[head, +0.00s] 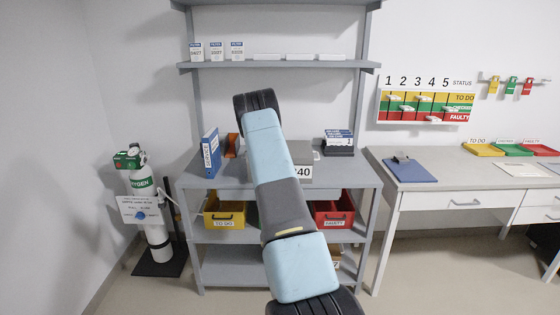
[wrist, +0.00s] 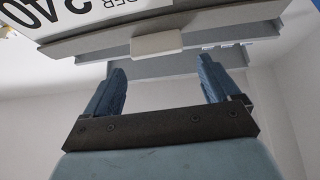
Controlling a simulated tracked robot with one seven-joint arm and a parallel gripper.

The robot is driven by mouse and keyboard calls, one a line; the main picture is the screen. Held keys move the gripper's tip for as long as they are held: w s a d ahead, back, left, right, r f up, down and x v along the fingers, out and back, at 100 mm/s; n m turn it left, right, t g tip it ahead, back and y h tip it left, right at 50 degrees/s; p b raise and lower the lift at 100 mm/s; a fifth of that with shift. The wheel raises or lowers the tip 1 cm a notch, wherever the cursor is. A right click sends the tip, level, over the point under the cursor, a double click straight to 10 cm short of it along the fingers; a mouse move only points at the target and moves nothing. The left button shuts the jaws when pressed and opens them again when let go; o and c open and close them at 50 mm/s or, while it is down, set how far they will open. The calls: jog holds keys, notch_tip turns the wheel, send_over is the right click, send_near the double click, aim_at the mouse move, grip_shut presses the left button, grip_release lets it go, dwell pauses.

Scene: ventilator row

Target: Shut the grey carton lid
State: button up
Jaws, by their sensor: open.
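The grey carton (head: 301,152) stands on the grey bench behind my arm, with a white label ending in "40" on its front. My arm hides its left part, and I cannot tell how far its lid stands open. In the wrist view a grey edge of the carton (wrist: 225,18) crosses the top, with the label upside down and a pale tab (wrist: 156,42) at the edge. My gripper (wrist: 165,82) is open, its two blue fingers apart and empty, just short of the tab. My gripper is hidden in the head view.
A blue service binder (head: 211,153) stands left of the carton and a dark holder (head: 338,144) stands right of it. Yellow (head: 224,214) and red (head: 332,213) bins sit on the shelf below. An oxygen cylinder (head: 157,225) stands at left. Bench space at the front right is clear.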

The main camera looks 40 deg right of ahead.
jog(key=v, duration=0.8)
jog(key=shift+s, duration=0.1)
dwell(0.6)
